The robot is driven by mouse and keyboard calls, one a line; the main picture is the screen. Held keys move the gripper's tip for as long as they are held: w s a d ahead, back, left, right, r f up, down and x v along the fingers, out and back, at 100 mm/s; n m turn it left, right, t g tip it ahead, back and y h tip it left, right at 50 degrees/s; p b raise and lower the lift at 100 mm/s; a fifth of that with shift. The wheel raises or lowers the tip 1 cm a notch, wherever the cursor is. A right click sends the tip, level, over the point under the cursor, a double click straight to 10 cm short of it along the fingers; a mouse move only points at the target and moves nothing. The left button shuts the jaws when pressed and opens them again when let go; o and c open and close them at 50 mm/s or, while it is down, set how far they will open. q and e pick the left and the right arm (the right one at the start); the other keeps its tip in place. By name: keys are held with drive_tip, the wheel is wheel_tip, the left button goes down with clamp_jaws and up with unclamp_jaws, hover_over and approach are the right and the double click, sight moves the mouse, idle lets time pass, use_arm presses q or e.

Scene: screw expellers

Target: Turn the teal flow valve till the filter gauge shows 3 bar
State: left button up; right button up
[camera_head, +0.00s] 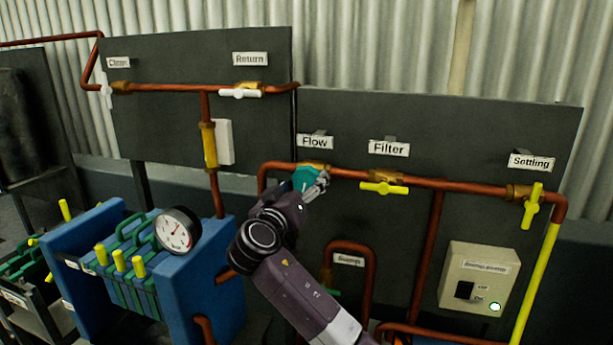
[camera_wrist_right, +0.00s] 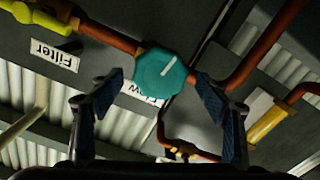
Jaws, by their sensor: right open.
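The teal flow valve (camera_head: 304,179) is a knob on the copper pipe just below the "Flow" label (camera_head: 315,142). In the right wrist view the teal knob (camera_wrist_right: 162,74) shows a pale pointer line and sits ahead of and between my open fingers. My right gripper (camera_head: 319,187) is at the knob and partly covers it in the head view. In the wrist view the right gripper (camera_wrist_right: 163,92) holds nothing; I cannot tell whether a finger touches the knob. The round gauge (camera_head: 177,231) is on the blue filter press; its reading is too small to tell. My left gripper is not in view.
A yellow Filter valve (camera_head: 384,188) and yellow Settling valve (camera_head: 533,205) are on the same pipe to the right. A white Return valve (camera_head: 240,93) is up left. A control box (camera_head: 478,278) is at lower right. The blue filter press (camera_head: 200,285) stands left of my right arm.

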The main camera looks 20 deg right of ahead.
sight(305, 181)
drive_tip(key=shift+p+x, duration=0.35)
drive_tip(key=shift+x, duration=1.4)
drive_tip(key=shift+f, duration=0.1)
